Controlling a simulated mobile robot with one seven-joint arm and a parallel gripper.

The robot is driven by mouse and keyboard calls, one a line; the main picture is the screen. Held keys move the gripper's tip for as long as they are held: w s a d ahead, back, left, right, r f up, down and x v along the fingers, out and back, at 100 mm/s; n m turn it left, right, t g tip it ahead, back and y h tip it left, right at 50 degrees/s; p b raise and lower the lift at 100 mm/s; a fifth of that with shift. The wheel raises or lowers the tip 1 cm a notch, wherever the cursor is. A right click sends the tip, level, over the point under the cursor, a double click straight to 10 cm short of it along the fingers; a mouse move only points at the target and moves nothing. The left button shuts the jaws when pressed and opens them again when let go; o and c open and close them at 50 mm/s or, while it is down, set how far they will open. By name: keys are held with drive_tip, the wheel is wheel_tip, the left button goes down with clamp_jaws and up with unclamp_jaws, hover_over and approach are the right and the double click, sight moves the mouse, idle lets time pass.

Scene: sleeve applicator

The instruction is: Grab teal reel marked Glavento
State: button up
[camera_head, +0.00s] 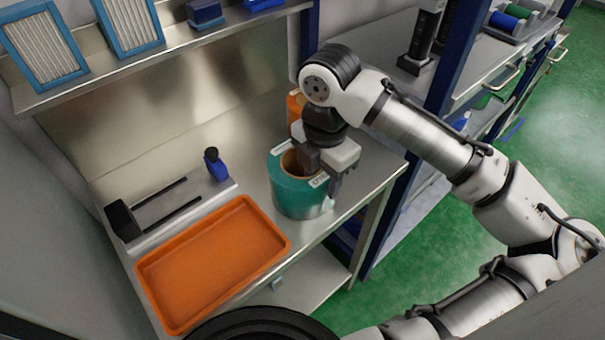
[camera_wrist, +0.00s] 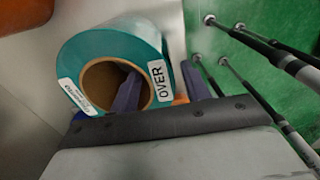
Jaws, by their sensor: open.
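The teal reel (camera_head: 298,196) stands on the steel bench by its right edge, its brown core opening facing up. In the wrist view the reel (camera_wrist: 88,50) shows a white label reading "OVER" and a second label too small to read surely. My gripper (camera_head: 322,180) is above the reel, pointing down. In the wrist view my gripper (camera_wrist: 160,75) is open, with one finger over or in the core and the other outside the reel's right side. The reel's wall lies between them. I cannot tell whether either finger touches it.
An orange tray (camera_head: 212,262) lies left of the reel. A fixture with two dark rails (camera_head: 172,205) and a blue-black knob (camera_head: 215,165) stand behind it. An orange object (camera_head: 294,104) is partly hidden behind my gripper. A blue post (camera_head: 420,125) stands to the right.

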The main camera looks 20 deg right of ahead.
drive_tip(key=shift+f, duration=1.6)
clamp_jaws()
drive_tip(key=shift+r, duration=0.1)
